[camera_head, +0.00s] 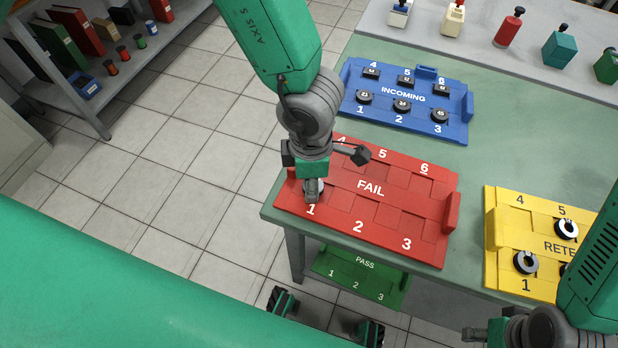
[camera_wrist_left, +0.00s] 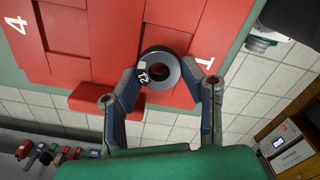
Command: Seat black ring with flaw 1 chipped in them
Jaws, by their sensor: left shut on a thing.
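In the left wrist view my left gripper (camera_wrist_left: 168,84) is shut on a dark ring (camera_wrist_left: 160,66) with a small white number label, a finger on each side. The ring is over the outer edge part of the red FAIL tray (camera_wrist_left: 60,50), by its number 1. In the head view the left gripper (camera_head: 314,188) points down at slot 1 of the FAIL tray (camera_head: 372,216), mostly hiding the ring. I cannot tell whether the ring touches the slot floor, or see a chip. My right gripper (camera_head: 474,334) shows only partly at the bottom edge, its fingers unclear.
The blue INCOMING tray (camera_head: 420,118) holds several dark labelled parts. The yellow RETEST tray (camera_head: 494,240) holds rings and is partly behind my right arm. The green PASS tray (camera_head: 362,262) sits below the table edge. The other FAIL slots look empty. Coloured items stand at the back.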

